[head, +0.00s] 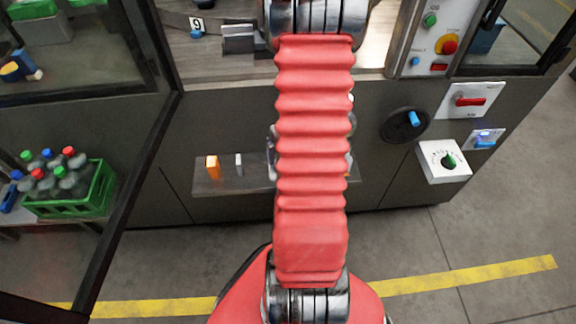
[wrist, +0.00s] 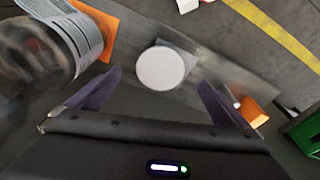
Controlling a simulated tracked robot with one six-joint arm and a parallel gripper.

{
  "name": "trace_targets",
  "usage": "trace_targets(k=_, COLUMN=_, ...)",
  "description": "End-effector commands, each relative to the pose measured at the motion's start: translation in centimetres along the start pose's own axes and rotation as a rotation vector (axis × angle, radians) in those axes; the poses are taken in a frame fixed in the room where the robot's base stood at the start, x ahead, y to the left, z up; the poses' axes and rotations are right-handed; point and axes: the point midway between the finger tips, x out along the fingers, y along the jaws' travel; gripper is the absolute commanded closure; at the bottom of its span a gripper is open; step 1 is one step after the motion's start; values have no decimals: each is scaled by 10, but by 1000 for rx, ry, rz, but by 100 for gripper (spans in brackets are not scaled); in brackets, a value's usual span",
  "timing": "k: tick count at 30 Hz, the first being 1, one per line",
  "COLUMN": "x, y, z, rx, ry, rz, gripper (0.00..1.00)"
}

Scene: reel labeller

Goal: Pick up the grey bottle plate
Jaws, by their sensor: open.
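In the wrist view, a grey square piece (wrist: 186,47) with a white round disc (wrist: 161,69) on its face lies on the metal shelf (wrist: 228,72). It looks like the grey bottle plate, though the disc covers most of it. My gripper (wrist: 158,80) is open and empty, with its two dark fingers apart. The disc shows between the fingertips; I cannot tell the gap in depth. In the head view, my red arm hides the gripper and the middle of the shelf (head: 225,184).
An orange piece (wrist: 100,28) and a blurred labelled bottle-like object (wrist: 45,45) are at left in the wrist view. An orange block (wrist: 258,113) and small pale block (wrist: 231,93) are at right. A green bottle crate (head: 75,203) stands left in the head view.

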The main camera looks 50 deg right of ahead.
Motion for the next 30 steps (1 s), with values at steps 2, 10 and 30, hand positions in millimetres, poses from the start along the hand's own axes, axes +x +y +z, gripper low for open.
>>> trace_targets(k=2, x=9, y=0, z=0, rx=1, ry=-1, rz=-1, gripper=1)
trace_targets(k=10, x=18, y=0, z=0, rx=1, ry=1, rz=1, gripper=1)
trace_targets(k=30, x=53, y=-2, z=-3, rx=2, ry=-3, rz=-1, gripper=1)
